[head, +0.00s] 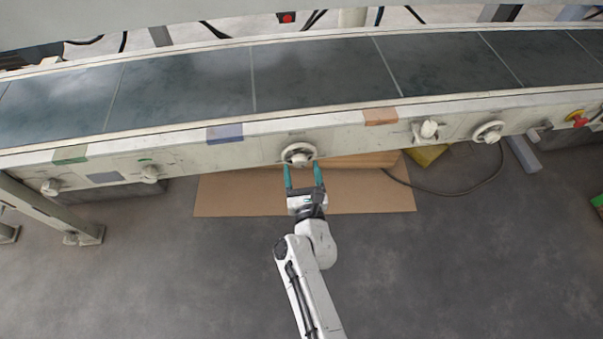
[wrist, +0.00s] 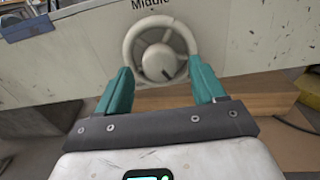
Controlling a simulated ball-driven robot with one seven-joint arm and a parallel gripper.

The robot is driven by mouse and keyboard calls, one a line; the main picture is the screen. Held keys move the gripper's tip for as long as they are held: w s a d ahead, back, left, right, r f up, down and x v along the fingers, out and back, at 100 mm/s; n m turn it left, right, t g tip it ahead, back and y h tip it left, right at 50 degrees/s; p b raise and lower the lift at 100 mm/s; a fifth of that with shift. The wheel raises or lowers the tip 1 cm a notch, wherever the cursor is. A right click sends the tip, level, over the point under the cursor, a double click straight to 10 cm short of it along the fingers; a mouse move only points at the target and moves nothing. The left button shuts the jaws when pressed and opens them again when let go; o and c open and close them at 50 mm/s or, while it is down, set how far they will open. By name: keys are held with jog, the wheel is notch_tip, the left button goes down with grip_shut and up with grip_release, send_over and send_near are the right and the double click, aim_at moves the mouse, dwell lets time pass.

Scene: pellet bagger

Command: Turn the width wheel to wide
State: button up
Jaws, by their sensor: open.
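A pale round handwheel (head: 299,154) sits on the front face of the conveyor frame. In the wrist view the wheel (wrist: 133,40) has a light rim and a central hub with a short dark mark at its lower right. The word "Middle" is printed just above it; no "wide" label is legible. My gripper (head: 303,168) is open at the wheel's lower edge. In the wrist view its teal fingers (wrist: 160,72) stand left and right of the lower rim, with the wheel between and beyond them. I cannot tell whether they touch it.
A second handwheel (head: 489,131) and a knob (head: 429,130) are farther right on the frame. A red button (head: 577,118) is at the far right. The dark belt (head: 320,75) runs above. Cardboard (head: 240,195) lies on the floor below, and a cable (head: 450,190) loops to its right.

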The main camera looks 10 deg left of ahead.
jog(key=shift+w+a, duration=0.1)
jog(key=shift+w, duration=0.35)
jog(key=shift+c, duration=0.3)
jog(key=c, duration=1)
